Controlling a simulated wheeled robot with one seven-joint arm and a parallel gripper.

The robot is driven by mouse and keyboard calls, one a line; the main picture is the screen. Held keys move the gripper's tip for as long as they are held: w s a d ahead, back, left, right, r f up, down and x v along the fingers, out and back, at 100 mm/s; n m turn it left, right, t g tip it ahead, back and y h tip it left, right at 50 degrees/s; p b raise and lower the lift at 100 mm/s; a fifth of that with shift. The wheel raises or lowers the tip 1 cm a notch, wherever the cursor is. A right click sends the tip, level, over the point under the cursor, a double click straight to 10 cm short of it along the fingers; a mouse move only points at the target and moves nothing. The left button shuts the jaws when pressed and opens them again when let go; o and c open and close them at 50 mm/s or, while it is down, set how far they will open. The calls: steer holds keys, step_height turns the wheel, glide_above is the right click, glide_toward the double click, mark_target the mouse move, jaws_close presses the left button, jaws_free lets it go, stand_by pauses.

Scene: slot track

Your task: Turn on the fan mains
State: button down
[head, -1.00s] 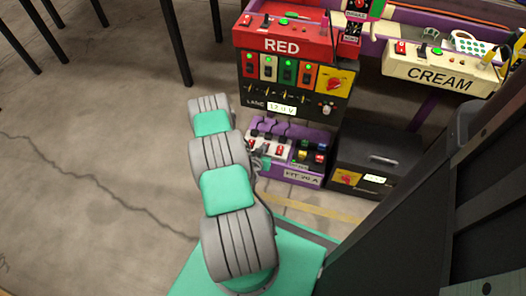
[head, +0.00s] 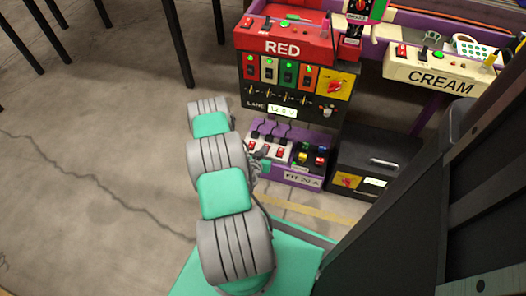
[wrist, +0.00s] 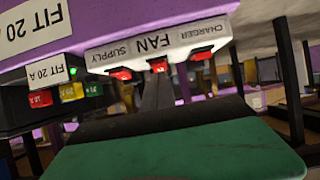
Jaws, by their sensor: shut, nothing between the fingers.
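The fan mains switch (wrist: 159,66) is a small red rocker labelled FAN on a white panel (wrist: 130,55), in the middle of the wrist view. It sits between the SUPPLY rocker (wrist: 120,74) and the CHARGER rocker (wrist: 202,54), both also red. My gripper (wrist: 158,82) is shut and empty, its dark narrow tips just under the FAN rocker; I cannot tell whether they touch. Whether the rocker is on or off is not clear. In the head view the white panel (head: 267,149) is on the low purple box, with my gripper close by, mostly hidden by my arm.
A black box (head: 375,155) stands right of the purple box.

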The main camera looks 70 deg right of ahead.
steer(key=shift+r, duration=0.5)
steer(key=shift+r+p, duration=0.1)
steer(key=shift+p, duration=0.2)
steer(key=f+p+v, duration=0.1)
steer(key=p+v, duration=0.3)
steer(key=v, duration=0.7)
steer(key=shift+a+r+p, duration=0.15)
steer(key=shift+a+p, duration=0.25)
steer(key=shift+a, duration=0.05)
